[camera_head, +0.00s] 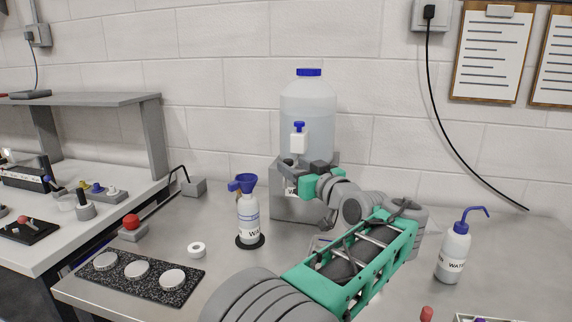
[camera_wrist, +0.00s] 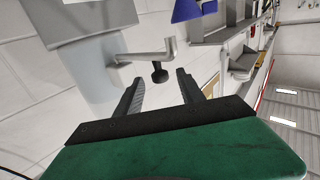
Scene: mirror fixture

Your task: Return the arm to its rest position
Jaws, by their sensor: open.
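My gripper (camera_wrist: 160,88) is open in the wrist view, with nothing held between its two dark fingers. A grey bent lever with a dark knob (camera_wrist: 159,74) shows just beyond the fingertips; I cannot tell the exact gap. In the head view my arm reaches from the lower middle up to the front of the large clear water container (camera_head: 308,105) with a blue cap. My gripper (camera_head: 287,164) is there, just below the white tap (camera_head: 299,140) with a blue top, and its fingers are small and partly hidden.
A white bottle (camera_head: 248,222) with a blue funnel (camera_head: 244,182) stands left of my arm on a black disc. A wash bottle (camera_head: 454,254) stands right. A speckled plate (camera_head: 140,289) with white discs and a white ring (camera_head: 197,249) lie left. The container's grey stand is behind my arm.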

